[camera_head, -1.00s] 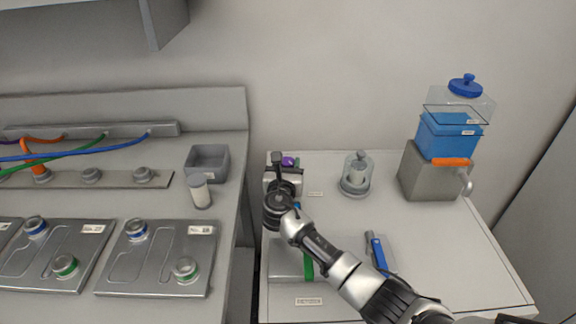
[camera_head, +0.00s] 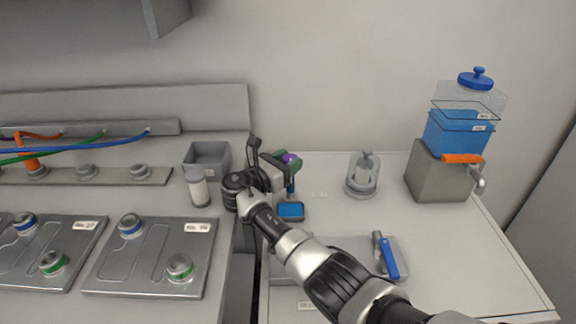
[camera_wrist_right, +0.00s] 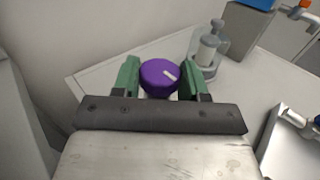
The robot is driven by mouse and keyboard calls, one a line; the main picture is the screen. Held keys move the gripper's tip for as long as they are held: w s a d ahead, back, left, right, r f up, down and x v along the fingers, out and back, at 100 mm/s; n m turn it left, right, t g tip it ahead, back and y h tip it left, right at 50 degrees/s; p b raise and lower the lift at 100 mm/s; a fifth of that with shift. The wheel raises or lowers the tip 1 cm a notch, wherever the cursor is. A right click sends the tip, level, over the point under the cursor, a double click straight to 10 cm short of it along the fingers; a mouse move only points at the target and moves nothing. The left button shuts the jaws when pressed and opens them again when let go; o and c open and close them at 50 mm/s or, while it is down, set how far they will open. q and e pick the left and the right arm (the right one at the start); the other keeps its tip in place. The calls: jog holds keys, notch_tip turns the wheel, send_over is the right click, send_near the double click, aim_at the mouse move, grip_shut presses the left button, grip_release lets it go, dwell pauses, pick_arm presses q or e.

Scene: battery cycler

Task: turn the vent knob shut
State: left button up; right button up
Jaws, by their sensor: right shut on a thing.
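The purple vent knob (camera_head: 291,158) is near the back left corner of the right-hand table. The right wrist view shows both fingers (camera_wrist_right: 160,78) at the knob's sides. What lies below the knob is mostly hidden by the gripper and the arm. My left gripper is not in view.
A blue block (camera_head: 291,211) sits just in front of the gripper. A glass vessel (camera_head: 362,176) and a grey stand with a blue container (camera_head: 457,133) stand to the right. A blue-handled tool (camera_head: 388,256) lies in front. A white jar (camera_head: 198,188) is left.

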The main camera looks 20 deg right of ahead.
dwell(0.4)
jog(key=o, duration=0.9)
jog(key=shift+o, duration=0.2)
jog(key=v, duration=1)
jog(key=shift+a+b, duration=0.3)
jog(key=shift+a, duration=0.15)
